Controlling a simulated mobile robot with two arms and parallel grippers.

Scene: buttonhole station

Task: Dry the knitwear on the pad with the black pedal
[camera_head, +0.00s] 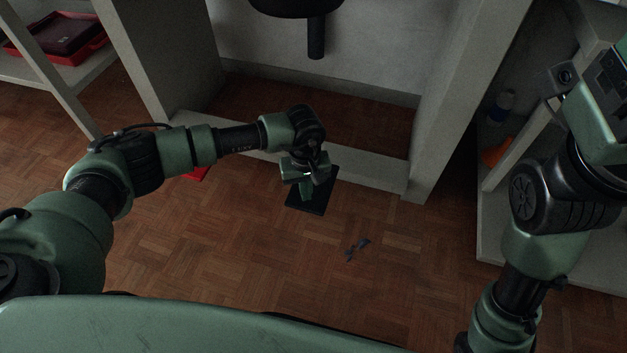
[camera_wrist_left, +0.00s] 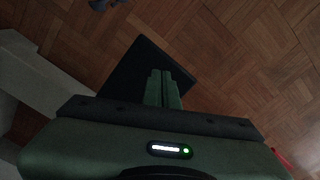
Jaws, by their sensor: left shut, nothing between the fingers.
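The black pedal (camera_head: 318,202) is a flat dark plate on the parquet floor, in front of the low pale ledge. It also shows in the left wrist view (camera_wrist_left: 137,66). My left gripper (camera_head: 306,190) points down over the pedal, its green fingers together and empty. The fingers (camera_wrist_left: 164,88) overlap the plate in the wrist view; I cannot tell whether they touch it. My right arm stands at the right, its wrist at the upper right edge; its fingertips do not show. I see neither the knitwear nor the top of the pad.
A red plate (camera_head: 198,175) shows partly behind my left forearm. A small dark object (camera_head: 357,249) lies on the floor. Pale uprights (camera_head: 462,100) flank the recess. A red tray (camera_head: 80,50) sits on the left shelf; an orange item (camera_head: 497,152) is at the right. The front floor is mostly clear.

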